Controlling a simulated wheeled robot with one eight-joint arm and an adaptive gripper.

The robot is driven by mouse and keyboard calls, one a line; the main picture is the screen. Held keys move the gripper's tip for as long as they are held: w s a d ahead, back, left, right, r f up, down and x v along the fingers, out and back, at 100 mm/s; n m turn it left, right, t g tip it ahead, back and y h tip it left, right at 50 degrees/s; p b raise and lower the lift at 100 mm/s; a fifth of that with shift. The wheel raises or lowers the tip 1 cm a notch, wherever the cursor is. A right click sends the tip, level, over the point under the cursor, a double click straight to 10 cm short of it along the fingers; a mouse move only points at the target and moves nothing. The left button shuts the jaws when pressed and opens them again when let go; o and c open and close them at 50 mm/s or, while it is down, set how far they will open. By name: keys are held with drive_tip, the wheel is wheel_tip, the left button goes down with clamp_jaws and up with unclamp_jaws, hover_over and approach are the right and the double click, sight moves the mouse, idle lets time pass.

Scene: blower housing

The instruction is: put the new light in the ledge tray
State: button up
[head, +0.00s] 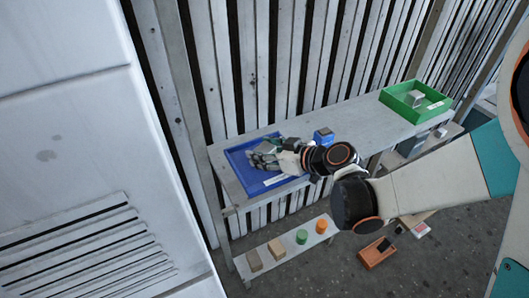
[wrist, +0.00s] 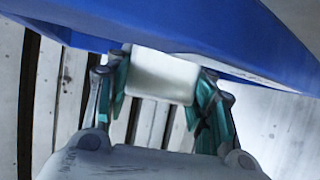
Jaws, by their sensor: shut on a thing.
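My gripper (head: 264,158) is over the blue tray (head: 238,164) on the long grey shelf, in the head view. In the wrist view its fingers (wrist: 162,85) are shut on a white, block-shaped thing (wrist: 165,72), which looks like the new light. The blue tray's wall (wrist: 215,25) lies just beyond the block there. In the head view my fingers largely hide the block. I cannot tell whether it touches the tray. A green tray (head: 427,115) with a grey block (head: 414,97) in it stands at the shelf's right end.
A small blue box (head: 323,136) stands on the shelf close to my wrist. A low bench (head: 286,254) holds two tan blocks, a green cylinder (head: 302,236) and an orange cylinder (head: 321,226). An orange bin (head: 376,256) is on the floor. A large white cabinet (head: 75,130) fills the left.

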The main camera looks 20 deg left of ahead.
drive_tip(key=o, duration=1.2)
drive_tip(key=shift+r, duration=0.15)
drive_tip(key=p+v, duration=0.3)
drive_tip(key=v, duration=0.9)
drive_tip(key=w+d+r+m+t+h, duration=0.1)
drive_tip(key=w+d+r+m+t, duration=0.1)
drive_tip(key=w+d+r, duration=0.15)
drive_tip(key=s+d+r+m+h, duration=0.1)
drive_tip(key=s+d+m+h, duration=0.2)
drive_tip(key=d, duration=0.6)
drive_tip(key=s+d+r+m+t+h, duration=0.1)
drive_tip(key=s+d+m+h, duration=0.3)
drive_tip(key=d, duration=0.6)
drive_tip(key=s+d+r+m+h, duration=0.1)
drive_tip(key=s+d+m+h, duration=0.3)
drive_tip(key=s+d, duration=0.3)
drive_tip(key=shift+s+d+r+m, duration=0.1)
drive_tip(key=shift+d+r+m, duration=0.1)
drive_tip(key=shift+d+m, duration=0.35)
drive_tip(key=shift+d+r+m, duration=0.15)
drive_tip(key=shift+d+m, duration=0.1)
drive_tip(key=shift+d, duration=0.6)
